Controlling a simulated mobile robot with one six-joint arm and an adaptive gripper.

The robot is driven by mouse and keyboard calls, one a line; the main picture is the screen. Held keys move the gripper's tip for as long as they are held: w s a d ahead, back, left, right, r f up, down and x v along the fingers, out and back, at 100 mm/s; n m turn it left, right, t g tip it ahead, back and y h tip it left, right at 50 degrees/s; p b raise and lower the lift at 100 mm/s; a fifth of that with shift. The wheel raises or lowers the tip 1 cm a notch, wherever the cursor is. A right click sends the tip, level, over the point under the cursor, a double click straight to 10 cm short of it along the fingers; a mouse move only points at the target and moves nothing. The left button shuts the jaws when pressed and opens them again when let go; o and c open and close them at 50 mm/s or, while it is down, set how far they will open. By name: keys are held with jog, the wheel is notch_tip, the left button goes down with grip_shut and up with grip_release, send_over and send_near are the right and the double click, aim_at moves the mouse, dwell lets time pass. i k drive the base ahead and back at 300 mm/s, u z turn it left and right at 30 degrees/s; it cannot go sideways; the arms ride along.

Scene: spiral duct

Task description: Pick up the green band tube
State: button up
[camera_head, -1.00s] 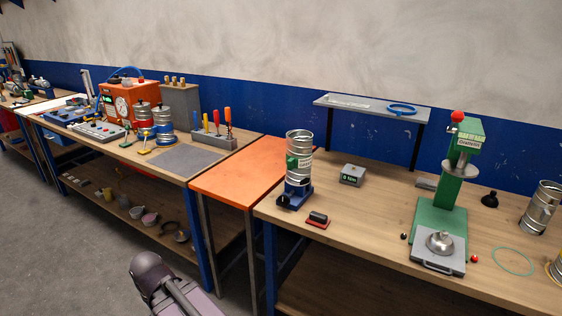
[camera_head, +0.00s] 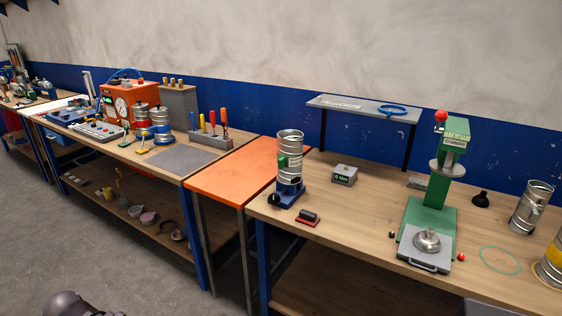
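A silver spiral tube (camera_head: 291,146) stands upright in a blue holder (camera_head: 287,192) at the left end of the right-hand workbench. A green patch shows on its left side; I cannot tell whether it is a band or a part of the holder. Another silver tube (camera_head: 530,208) stands near the right edge, with no green seen on it. A tube with a yellow band (camera_head: 552,264) is cut off by the right edge. Two tubes on the left bench carry red (camera_head: 142,117) and blue (camera_head: 161,130) bands. My gripper is not in view; only a dark part of my arm shows at bottom left.
A green press (camera_head: 436,205) with a red knob stands on the right-hand bench (camera_head: 350,230). A grey box (camera_head: 344,175), a red-based block (camera_head: 307,218) and a green ring (camera_head: 500,260) lie around it. A raised grey shelf (camera_head: 350,106) stands behind. An orange table (camera_head: 235,172) adjoins on the left.

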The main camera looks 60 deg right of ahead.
aim_at(290, 142)
jog(key=u, duration=0.1)
jog(key=k, duration=1.45)
jog(key=z, duration=1.55)
jog(key=i, duration=0.85)
jog(key=u, duration=0.15)
